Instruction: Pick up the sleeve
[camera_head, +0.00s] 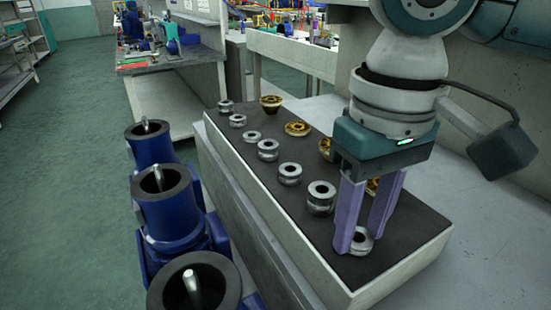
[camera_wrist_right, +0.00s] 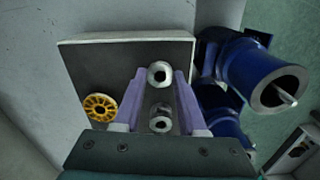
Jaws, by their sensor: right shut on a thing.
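The sleeve (camera_head: 362,241) is a short grey metal ring with a groove and a hole, at the near end of a row of similar sleeves on the dark mat. My right gripper (camera_head: 360,243) points down with its purple fingers on either side of this sleeve, shut on it. The left finger hides part of it. In the right wrist view the sleeve (camera_wrist_right: 159,74) sits between the fingertips. I cannot tell whether it still touches the mat. Another sleeve (camera_wrist_right: 161,120) shows between the fingers, nearer the palm in the picture. My left gripper is not in view.
The mat lies on a pale-edged tray (camera_head: 400,277). Brass-coloured wheels (camera_head: 298,128) stand in a second row, partly hidden by my right arm. Blue pump housings (camera_head: 168,200) with upright shafts stand to the left. A cluttered workbench (camera_head: 170,65) is behind.

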